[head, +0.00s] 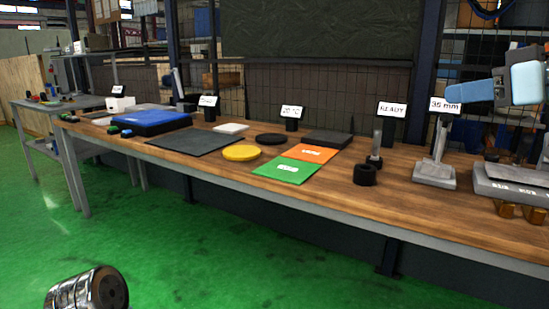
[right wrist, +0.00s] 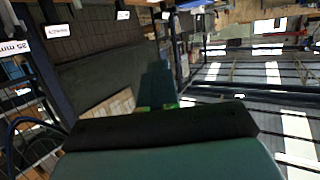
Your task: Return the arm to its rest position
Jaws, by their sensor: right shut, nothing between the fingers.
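My right arm (head: 527,82), light blue and grey, reaches in from the right edge of the head view. It is raised above the wooden bench (head: 210,138). My right gripper (head: 462,94) points left at its end, shut and empty, clear of the bench top. In the right wrist view the gripper's dark front edge (right wrist: 160,125) fills the lower middle, with a tilted scene beyond. My left gripper is not in view.
Below and right of the gripper stands a grey scale-like device (head: 510,184), with brass-coloured parts (head: 507,210) beside it. The green floor (head: 210,235) in front is largely clear.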

